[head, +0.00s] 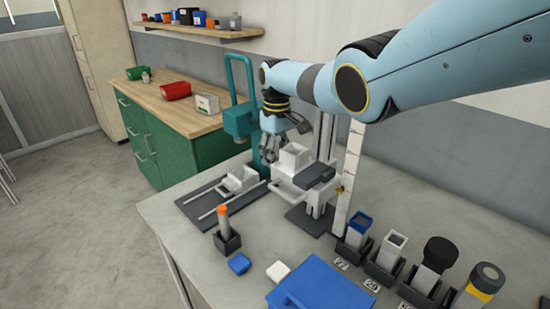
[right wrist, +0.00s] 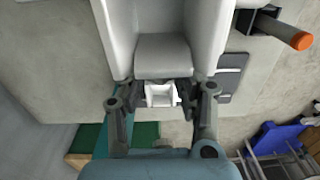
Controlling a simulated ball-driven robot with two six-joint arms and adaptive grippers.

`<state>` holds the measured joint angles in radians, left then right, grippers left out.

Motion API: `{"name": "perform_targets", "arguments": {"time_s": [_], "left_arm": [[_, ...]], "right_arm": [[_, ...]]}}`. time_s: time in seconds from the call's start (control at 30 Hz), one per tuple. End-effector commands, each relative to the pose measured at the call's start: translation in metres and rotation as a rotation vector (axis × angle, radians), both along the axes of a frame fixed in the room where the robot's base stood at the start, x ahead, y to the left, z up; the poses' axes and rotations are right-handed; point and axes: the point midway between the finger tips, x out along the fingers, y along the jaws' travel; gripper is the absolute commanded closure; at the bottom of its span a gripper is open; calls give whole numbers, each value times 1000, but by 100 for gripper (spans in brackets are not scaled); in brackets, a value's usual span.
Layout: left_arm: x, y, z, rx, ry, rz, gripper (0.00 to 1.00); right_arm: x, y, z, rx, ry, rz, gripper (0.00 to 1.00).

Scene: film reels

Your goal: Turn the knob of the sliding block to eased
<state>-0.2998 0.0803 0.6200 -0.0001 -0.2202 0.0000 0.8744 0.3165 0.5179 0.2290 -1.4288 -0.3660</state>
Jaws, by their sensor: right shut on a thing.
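The sliding block (head: 312,178) is a white carriage on an upright post above the table, with a white box-like top and a dark grey part at its right. In the right wrist view its large white body (right wrist: 120,40) fills the top middle. A small white hollow piece (right wrist: 160,95), seemingly its knob, sits between my fingers. My right gripper (head: 274,148) is at the block's far left side, and its fingers (right wrist: 160,92) are shut on that piece. The fingers partly hide it, and I cannot read any setting. My left gripper is not in view.
A teal stand (head: 243,110) rises close behind my right gripper. A white piece on rails (head: 240,181), an orange-tipped stick in a holder (head: 224,220) and a blue box (head: 320,288) are on the table. Several dark holders stand at the right front.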

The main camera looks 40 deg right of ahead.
Motion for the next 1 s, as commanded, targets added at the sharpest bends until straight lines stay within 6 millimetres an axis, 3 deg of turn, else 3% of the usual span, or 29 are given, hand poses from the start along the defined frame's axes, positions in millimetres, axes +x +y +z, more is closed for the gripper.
{"name": "perform_targets", "arguments": {"time_s": [0.37, 0.4, 0.57, 0.87, 1.0], "left_arm": [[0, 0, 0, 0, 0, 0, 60], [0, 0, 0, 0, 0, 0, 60], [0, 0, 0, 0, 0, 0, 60], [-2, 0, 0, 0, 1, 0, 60], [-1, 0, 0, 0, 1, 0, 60]], "right_arm": [[-1, 1, -1, 6, 3, 0, 100], [-1, 1, -1, 6, 3, 0, 64], [-1, 0, -1, 5, 2, 0, 44], [0, 0, 1, 4, 0, 0, 44], [1, -1, 13, 3, -1, 1, 44]]}}
